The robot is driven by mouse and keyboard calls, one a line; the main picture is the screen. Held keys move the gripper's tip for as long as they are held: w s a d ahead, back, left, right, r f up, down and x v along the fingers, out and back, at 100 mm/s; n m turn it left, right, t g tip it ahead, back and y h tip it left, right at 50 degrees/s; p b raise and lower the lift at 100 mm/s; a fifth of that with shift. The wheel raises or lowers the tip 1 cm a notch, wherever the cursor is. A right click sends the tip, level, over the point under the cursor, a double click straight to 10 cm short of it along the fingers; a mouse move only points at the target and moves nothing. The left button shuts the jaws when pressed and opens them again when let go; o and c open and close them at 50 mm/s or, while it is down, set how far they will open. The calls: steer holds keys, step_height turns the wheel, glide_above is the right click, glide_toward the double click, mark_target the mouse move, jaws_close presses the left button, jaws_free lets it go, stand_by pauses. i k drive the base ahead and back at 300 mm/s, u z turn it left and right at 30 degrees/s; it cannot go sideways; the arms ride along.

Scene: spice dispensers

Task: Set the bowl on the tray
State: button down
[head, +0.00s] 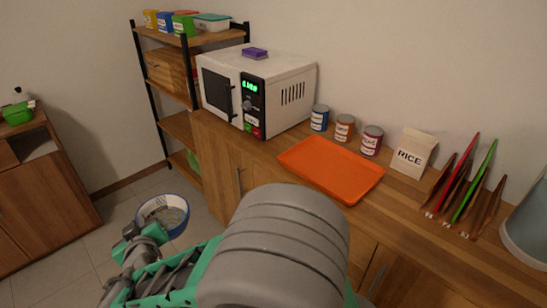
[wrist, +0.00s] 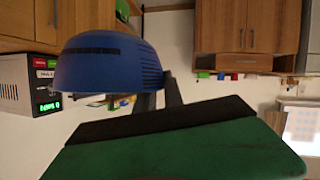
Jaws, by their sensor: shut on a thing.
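The bowl (head: 177,228), blue outside with a pale inside, is at the lower left of the head view, in the air over the floor. My gripper (head: 142,233) is shut on the near side of its rim. In the wrist view the bowl (wrist: 110,68) shows as a blue dome close to the fingers, which are partly hidden behind it. The tray (head: 330,172) is orange, flat and empty. It lies on the wooden counter, to the right of the bowl and apart from it.
A white microwave (head: 285,93) stands left of the tray. Several cans (head: 344,128) stand behind it. A rice box (head: 412,155) and a rack with red and green boards (head: 474,182) are to its right. A shelf unit (head: 175,128) is at the back left.

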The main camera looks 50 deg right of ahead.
mark_target(350, 179)
steer(key=z, duration=0.35)
steer(key=i, duration=1.2)
steer(key=z, duration=0.7)
